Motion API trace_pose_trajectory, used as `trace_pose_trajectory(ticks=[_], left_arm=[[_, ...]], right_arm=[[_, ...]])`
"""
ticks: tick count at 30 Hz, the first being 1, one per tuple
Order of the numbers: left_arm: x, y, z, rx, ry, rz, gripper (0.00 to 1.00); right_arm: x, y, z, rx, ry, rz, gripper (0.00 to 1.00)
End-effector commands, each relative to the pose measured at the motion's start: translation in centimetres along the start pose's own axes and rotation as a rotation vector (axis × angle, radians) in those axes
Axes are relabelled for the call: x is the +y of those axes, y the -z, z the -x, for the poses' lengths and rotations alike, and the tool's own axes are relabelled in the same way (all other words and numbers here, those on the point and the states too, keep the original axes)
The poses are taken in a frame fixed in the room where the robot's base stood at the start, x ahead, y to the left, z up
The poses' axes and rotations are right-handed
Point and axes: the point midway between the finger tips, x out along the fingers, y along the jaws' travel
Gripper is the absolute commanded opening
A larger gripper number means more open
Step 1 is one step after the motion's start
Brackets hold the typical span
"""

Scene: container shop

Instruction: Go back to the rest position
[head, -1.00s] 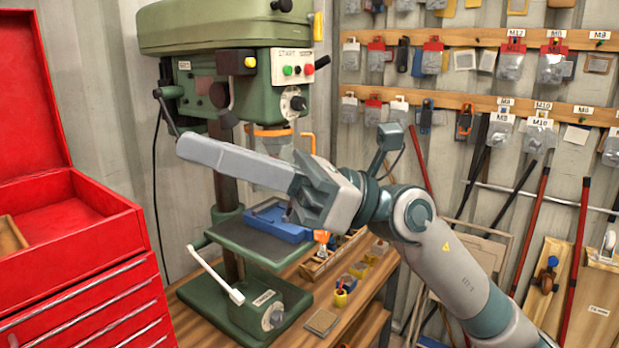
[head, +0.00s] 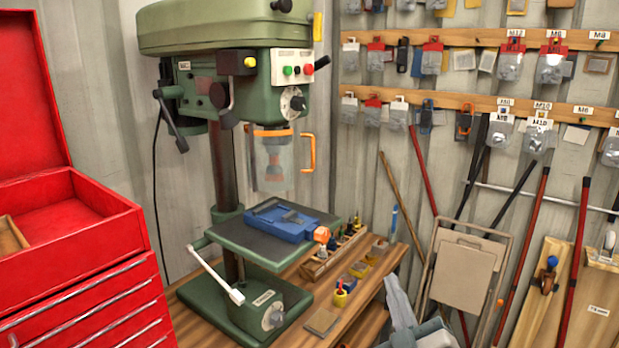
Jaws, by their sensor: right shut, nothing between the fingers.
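My right gripper (head: 392,284) shows at the bottom edge, right of the wooden bench. Its grey fingers point up and are shut with nothing between them. Most of the right arm is below the picture. My left gripper is not in view. The green drill press (head: 190,30) stands on the bench, clear of my gripper. Its transparent guard with an orange handle (head: 308,152) hangs around the chuck. A blue vise (head: 283,222) sits on the press table (head: 243,240).
A red tool chest (head: 100,245) stands open at left. The wooden bench (head: 345,320) holds a yellow cup (head: 340,298) and small bins left of my gripper. A folded beige step stool (head: 467,268) and long rods lean on the wall at right.

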Motion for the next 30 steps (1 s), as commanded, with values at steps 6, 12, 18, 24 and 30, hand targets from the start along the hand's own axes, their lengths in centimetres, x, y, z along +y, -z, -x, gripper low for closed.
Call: trace_pose_trajectory(ticks=[6,12,18,24,30], left_arm=[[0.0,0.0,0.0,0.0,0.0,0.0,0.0],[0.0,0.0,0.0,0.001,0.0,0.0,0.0],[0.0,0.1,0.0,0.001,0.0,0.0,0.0],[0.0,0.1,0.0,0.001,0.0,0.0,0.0],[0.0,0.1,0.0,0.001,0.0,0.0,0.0]], right_arm=[[-5.5,-10.9,7.4,-0.365,0.162,-0.17,0.0],[-10.0,-18.1,16.8,-0.684,0.3,-0.296,0.0],[-13.3,-22.4,27.1,-0.976,0.423,-0.394,0.0],[-14.8,-23.8,34.4,-1.165,0.503,-0.448,0.0],[-15.5,-24.2,39.9,-1.303,0.561,-0.482,0.0]])
